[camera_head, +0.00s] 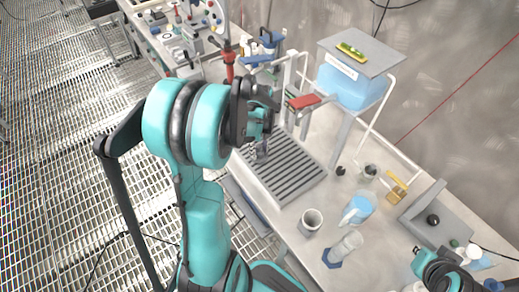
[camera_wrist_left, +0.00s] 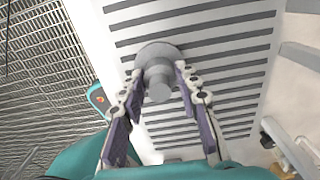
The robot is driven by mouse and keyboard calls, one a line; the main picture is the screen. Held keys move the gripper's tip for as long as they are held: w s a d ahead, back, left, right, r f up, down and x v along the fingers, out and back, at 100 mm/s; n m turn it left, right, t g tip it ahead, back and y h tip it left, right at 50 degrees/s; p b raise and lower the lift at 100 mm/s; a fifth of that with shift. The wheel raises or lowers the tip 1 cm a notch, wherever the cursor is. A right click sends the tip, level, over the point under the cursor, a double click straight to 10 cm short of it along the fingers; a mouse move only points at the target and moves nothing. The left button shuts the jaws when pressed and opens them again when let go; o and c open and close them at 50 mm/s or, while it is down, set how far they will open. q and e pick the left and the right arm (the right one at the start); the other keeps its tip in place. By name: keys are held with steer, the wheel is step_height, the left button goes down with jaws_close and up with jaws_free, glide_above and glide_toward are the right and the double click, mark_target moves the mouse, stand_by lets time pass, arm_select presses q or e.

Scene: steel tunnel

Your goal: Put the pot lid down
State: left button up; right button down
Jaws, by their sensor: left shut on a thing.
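The pot lid (camera_wrist_left: 158,54), a small round grey disc with a knob, is between the fingertips of my left gripper (camera_wrist_left: 160,82) in the left wrist view. The gripper is shut on it. Behind the lid lies the slatted grey drain tray (camera_wrist_left: 215,50); I cannot tell whether lid and tray touch. In the head view my left gripper (camera_head: 262,150) is over the far left part of the tray (camera_head: 285,180), mostly hidden by my arm. My right arm's end shows at the lower right corner, its fingers not clear.
A grey cup (camera_head: 311,222), a blue-and-white jug (camera_head: 357,209) and a clear bottle (camera_head: 345,247) stand right of the tray. A blue water tank (camera_head: 350,88) on a stand is behind.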

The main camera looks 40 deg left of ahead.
mark_target(259, 147)
arm_select(q)
steer(key=shift+f, duration=0.15)
steer(key=o, duration=1.2)
steer(key=shift+c, duration=0.2)
steer(key=shift+r, duration=0.25)
step_height(259, 147, up, 12)
steer(key=p, duration=0.4)
steer(key=shift+s+f, duration=0.1)
